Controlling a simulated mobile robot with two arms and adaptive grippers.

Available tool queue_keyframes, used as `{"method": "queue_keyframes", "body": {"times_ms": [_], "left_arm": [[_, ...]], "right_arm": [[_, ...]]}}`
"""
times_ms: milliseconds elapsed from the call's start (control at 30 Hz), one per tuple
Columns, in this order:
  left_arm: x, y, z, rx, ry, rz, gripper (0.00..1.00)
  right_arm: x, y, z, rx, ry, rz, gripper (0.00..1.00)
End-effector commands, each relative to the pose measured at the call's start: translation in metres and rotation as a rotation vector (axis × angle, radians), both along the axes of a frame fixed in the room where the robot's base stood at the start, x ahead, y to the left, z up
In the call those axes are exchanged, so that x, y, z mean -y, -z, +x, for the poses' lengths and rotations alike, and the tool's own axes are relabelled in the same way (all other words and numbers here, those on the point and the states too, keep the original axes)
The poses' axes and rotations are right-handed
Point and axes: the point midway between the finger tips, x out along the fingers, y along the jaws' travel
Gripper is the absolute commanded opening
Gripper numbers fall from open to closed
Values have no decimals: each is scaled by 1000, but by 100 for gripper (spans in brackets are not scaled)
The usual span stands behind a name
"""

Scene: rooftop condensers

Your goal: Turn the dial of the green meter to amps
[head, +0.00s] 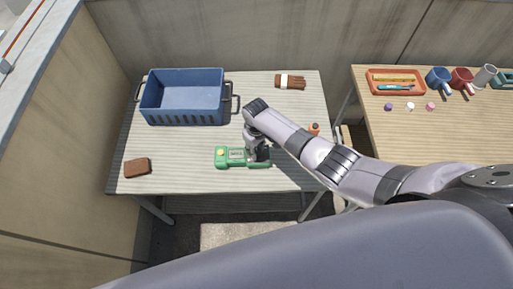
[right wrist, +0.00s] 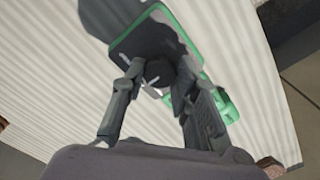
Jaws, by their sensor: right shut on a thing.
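The green meter (head: 229,163) lies near the front middle of the left table, with a small display and a yellow spot at its left end. My right gripper (head: 258,155) reaches down over the meter's right part and hides the dial in the head view. In the right wrist view the meter (right wrist: 197,42) shows a dark face with a green rim. The round dark dial (right wrist: 158,73) sits between the two fingers of my right gripper (right wrist: 160,82), which is shut on it. The dial's marks and pointer setting are too unclear to read. My left gripper is not in view.
A blue crate (head: 185,118) stands behind the meter, a brown block (head: 137,168) to its left. Brown gloves (head: 288,82) lie at the back, and a small orange bottle (head: 314,129) is beside my right arm. Another table (head: 430,135) at right holds an orange tray (head: 396,93) and mugs.

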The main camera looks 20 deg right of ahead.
Motion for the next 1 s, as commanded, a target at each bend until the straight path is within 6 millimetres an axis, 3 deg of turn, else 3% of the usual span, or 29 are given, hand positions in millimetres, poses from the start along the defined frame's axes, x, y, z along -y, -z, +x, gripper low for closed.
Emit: {"method": "queue_keyframes", "body": {"times_ms": [200, 233, 500, 833, 1000], "left_arm": [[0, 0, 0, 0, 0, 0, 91], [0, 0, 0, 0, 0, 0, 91], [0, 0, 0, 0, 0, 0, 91], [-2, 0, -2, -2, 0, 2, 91], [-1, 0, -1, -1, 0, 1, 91]], "right_arm": [[-1, -1, 1, 1, -1, 2, 0], [-1, -1, 1, 1, -2, 2, 29], [0, 0, 0, 1, -2, 1, 47], [0, -1, 0, 1, -2, 0, 48], [0, -13, 1, 4, -2, 1, 48]]}}
